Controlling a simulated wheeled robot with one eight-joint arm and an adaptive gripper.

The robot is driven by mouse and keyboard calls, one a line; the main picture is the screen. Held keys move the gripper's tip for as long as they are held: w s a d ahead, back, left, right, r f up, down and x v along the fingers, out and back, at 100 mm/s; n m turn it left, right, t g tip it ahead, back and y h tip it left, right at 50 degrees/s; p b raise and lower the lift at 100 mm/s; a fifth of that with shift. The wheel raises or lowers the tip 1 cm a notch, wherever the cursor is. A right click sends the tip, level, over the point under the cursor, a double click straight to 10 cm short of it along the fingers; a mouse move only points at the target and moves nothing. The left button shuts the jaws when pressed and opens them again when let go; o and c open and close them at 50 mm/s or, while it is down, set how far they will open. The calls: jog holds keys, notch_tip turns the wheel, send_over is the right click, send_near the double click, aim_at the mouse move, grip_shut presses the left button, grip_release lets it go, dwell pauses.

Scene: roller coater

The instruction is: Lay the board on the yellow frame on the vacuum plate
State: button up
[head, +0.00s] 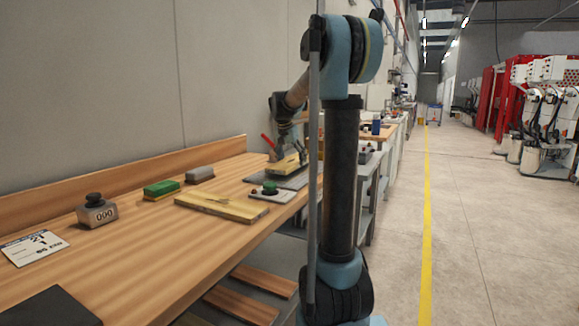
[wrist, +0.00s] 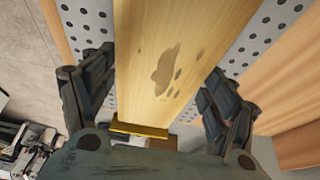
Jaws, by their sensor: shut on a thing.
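The board (wrist: 170,60) is pale wood with dark stain marks. In the wrist view it runs lengthwise between the two fingers of my gripper (wrist: 160,75), which is shut on it. In the head view my gripper (head: 285,145) is at the far part of the bench, with the board (head: 287,164) below it, over the grey vacuum plate (head: 296,182). The perforated plate (wrist: 92,20) shows on both sides of the board in the wrist view. A yellow bar (wrist: 140,130), seemingly part of the yellow frame, shows at the board's near end. Whether board and frame touch is unclear.
A flat wooden piece with yellow edges (head: 222,207) lies nearer on the bench. A raised wooden board (head: 120,180) runs along the wall side.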

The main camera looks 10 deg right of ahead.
notch_tip(320, 180, down, 2)
jog(key=shift+f, duration=0.1)
jog(key=o, duration=1.2)
jog(key=v, duration=1.2)
jog(key=shift+s, duration=0.1)
